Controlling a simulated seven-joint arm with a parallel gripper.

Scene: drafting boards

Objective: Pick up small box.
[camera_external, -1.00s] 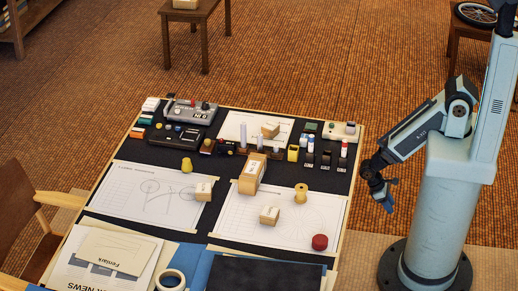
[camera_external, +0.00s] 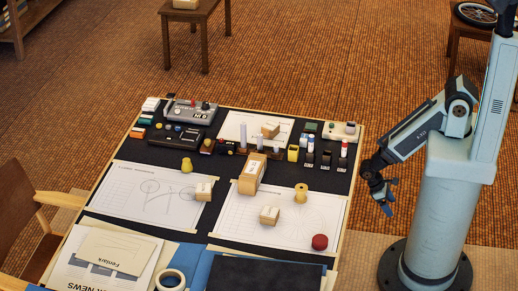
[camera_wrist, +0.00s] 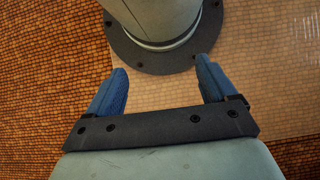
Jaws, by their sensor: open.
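Several small tan boxes lie on the drafting table, and I cannot tell which one the task means. One small box (camera_external: 269,215) lies on the right drawing sheet, and another small box (camera_external: 203,191) lies at the right edge of the left sheet. A third small box (camera_external: 270,130) is on the back sheet. A larger tan box (camera_external: 251,175) stands near the middle. My gripper (camera_external: 388,196) hangs right of the table, apart from all boxes. In the wrist view my gripper (camera_wrist: 160,88) is open and empty, its blue fingers above the floor.
A wooden spool (camera_external: 301,193) and a red round object (camera_external: 320,242) lie near the right-hand small box. A yellow pear-shaped object (camera_external: 187,165) stands by the left sheet. Bottles (camera_external: 343,155) and a grey device (camera_external: 190,111) line the back. A tape roll (camera_external: 171,280) is at the front.

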